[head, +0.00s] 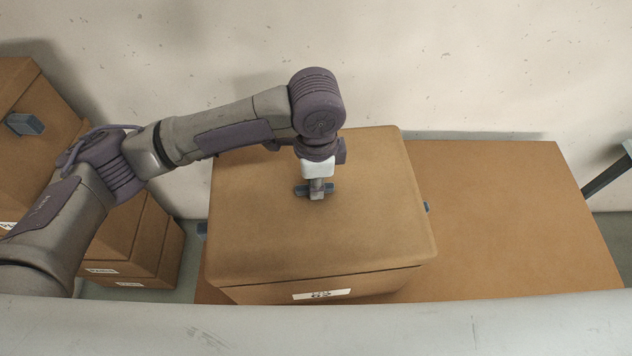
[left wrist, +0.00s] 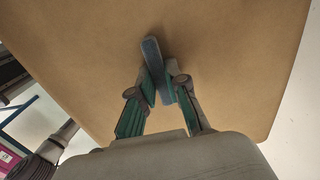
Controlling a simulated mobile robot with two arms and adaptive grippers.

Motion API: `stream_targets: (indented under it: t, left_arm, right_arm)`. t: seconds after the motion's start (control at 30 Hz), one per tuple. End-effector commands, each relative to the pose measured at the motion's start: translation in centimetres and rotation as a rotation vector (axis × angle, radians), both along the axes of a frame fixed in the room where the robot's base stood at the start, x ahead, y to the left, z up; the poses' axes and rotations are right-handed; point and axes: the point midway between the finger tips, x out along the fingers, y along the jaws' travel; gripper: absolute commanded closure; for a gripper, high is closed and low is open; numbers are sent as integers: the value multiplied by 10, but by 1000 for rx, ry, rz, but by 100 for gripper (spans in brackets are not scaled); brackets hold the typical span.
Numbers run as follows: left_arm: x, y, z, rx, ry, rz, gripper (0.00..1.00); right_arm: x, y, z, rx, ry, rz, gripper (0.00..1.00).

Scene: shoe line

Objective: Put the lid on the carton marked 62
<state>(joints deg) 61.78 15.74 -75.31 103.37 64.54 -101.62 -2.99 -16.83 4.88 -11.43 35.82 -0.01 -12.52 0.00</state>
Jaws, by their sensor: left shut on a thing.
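The brown lid (head: 265,225) lies flat over a brown carton (head: 385,282) on the table. The carton's front has a white label (head: 321,294) whose digits are too small to read surely. The lid covers the carton's top; I cannot tell whether it rests fully on the rim or is held just above. My left gripper (head: 317,192) is over the lid's middle, shut on its blue handle (head: 302,190). In the left wrist view the fingers (left wrist: 163,88) pinch the blue handle (left wrist: 152,52) against the lid's brown top (left wrist: 225,60). My right gripper is not in view.
The brown table top (head: 510,215) is bare to the right of the carton. Brown boxes (head: 130,240) with white labels are stacked at the left, one with a blue handle (head: 24,124). A pale wall (head: 480,70) stands behind the table.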

Motion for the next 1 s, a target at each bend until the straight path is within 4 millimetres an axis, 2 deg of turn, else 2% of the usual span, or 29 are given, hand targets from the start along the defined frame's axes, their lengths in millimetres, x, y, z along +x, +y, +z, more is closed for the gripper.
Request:
stream_targets:
  t: [0.03, 0.13, 0.5, 1.0]
  left_arm:
    - [0, 0, -10, 0, -1, 0, 100]
    - [0, 0, -18, 0, -1, 0, 100]
    - [0, 0, -47, 1, 1, 0, 100]
    - [0, 0, -53, 0, 0, 0, 100]
  right_arm:
    - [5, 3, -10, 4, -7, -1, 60]
    - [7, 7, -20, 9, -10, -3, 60]
    - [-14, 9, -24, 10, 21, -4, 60]
    - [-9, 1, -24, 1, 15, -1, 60]
